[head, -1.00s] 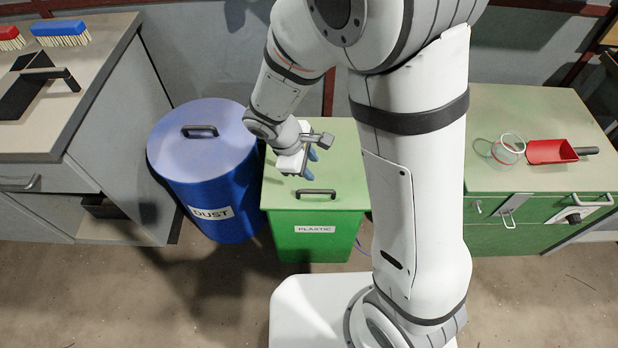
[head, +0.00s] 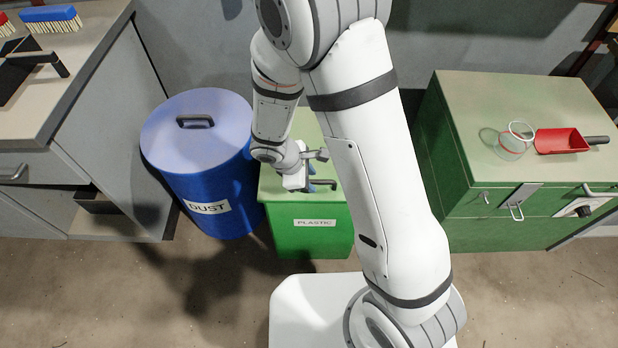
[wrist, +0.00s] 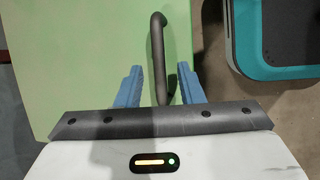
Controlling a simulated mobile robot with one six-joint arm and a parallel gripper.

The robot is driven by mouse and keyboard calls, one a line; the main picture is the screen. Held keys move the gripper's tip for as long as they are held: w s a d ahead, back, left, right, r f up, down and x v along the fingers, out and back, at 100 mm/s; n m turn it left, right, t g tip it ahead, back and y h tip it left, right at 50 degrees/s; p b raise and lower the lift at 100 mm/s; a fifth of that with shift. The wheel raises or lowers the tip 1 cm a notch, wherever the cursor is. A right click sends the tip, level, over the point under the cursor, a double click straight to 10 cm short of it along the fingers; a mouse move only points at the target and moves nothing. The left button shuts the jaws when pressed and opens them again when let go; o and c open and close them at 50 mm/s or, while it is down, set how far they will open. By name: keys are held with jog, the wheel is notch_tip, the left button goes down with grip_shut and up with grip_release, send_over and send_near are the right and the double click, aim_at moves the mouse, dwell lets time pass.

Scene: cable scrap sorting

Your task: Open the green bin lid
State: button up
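The green bin (head: 311,240), labelled PLASTIC, stands on the floor with its lid (head: 303,130) closed. A dark bar handle (head: 326,184) lies near the lid's front edge; in the wrist view the handle (wrist: 158,58) runs between my fingers. My gripper (head: 311,180) is at the handle, low over the lid. In the wrist view my gripper (wrist: 159,88) is open, with one blue finger on each side of the handle and a gap to each. My arm hides part of the lid's right side.
The blue DUST bin (head: 205,165) stands close on the left. A green cabinet (head: 505,205) with a red scoop (head: 562,141) and cable rings (head: 515,140) on top is at the right. A teal-edged dark object (wrist: 285,40) shows in the wrist view.

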grip_shut()
dwell(0.3)
dwell(0.3)
